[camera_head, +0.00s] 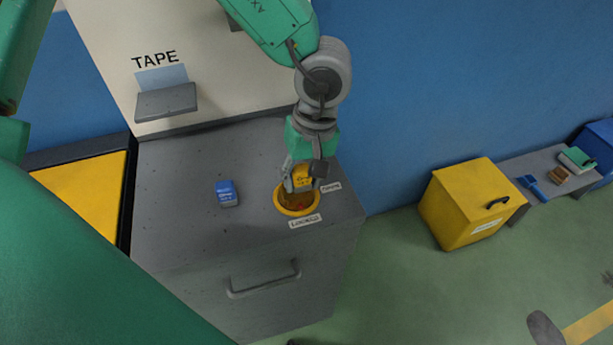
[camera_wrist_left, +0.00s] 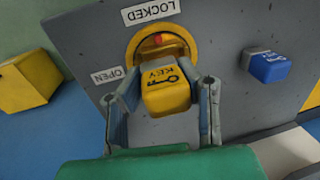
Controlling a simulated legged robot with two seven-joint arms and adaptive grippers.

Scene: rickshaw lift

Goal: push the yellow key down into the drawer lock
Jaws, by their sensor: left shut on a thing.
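The yellow key (camera_wrist_left: 166,92) is a block with a key drawing, held between the two fingers of my left gripper (camera_wrist_left: 163,103). In the head view my left gripper (camera_head: 301,180) is shut on the key (camera_head: 304,176) just above the drawer lock. The lock is a round yellow ring (camera_head: 297,208) with a red spot inside, set in the grey cabinet top (camera_head: 180,215). In the left wrist view the lock ring (camera_wrist_left: 183,44) lies just beyond the key. I cannot tell whether the key's lower end is inside the ring. My right gripper is not in view.
A blue block (camera_head: 227,193) sits on the cabinet top left of the lock. Labels reading LOCKED (camera_wrist_left: 150,10) and OPEN (camera_wrist_left: 110,76) sit beside the ring. The drawer handle (camera_head: 264,281) is on the cabinet front. A yellow box (camera_head: 466,203) stands on the floor to the right.

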